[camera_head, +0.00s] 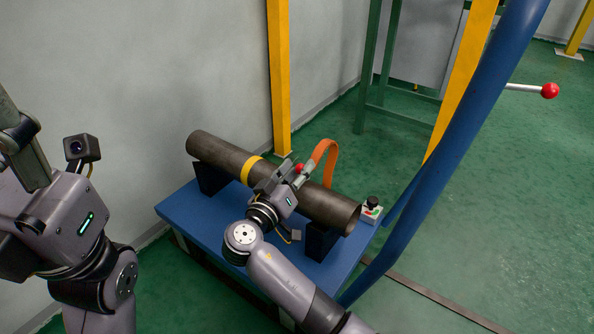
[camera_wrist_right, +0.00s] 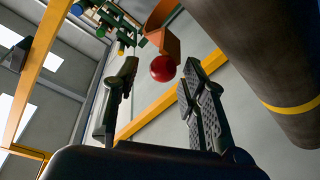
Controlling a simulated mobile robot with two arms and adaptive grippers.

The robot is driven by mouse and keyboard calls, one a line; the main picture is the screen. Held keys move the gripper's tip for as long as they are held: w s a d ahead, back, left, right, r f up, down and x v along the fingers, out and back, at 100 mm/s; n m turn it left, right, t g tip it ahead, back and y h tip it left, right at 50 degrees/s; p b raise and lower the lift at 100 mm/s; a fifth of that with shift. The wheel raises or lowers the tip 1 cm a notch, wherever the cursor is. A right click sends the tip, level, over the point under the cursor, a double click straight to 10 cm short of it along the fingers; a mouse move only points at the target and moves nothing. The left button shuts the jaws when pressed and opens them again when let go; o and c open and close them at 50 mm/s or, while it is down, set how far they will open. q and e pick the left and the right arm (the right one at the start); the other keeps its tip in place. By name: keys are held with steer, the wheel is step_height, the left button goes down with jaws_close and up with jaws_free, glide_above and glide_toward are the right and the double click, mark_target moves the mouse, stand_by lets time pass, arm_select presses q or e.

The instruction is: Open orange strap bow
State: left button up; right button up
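The orange strap bow (camera_head: 331,158) arches up beside the dark pipe (camera_head: 225,157) on the blue table. A red ball knob (camera_head: 299,168) shows near the bow's near side. My right gripper (camera_head: 291,172) is over the pipe at the knob. In the right wrist view, its two fingers (camera_wrist_right: 159,76) are apart, with the red knob (camera_wrist_right: 162,68) seen between their tips; contact cannot be told. The orange bow (camera_wrist_right: 159,28) shows just past the knob. My left gripper (camera_head: 22,150) is at the far left, away from the pipe; its fingertips are cut off or unclear.
The pipe, with a yellow band (camera_head: 250,170), rests on dark supports on the blue table (camera_head: 190,215). A blue tube (camera_head: 440,170) and yellow posts (camera_head: 279,75) stand nearby. Green floor lies open at right.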

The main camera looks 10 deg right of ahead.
step_height(320, 180, up, 10)
stand_by(0.4)
steer(key=shift+c, duration=0.5)
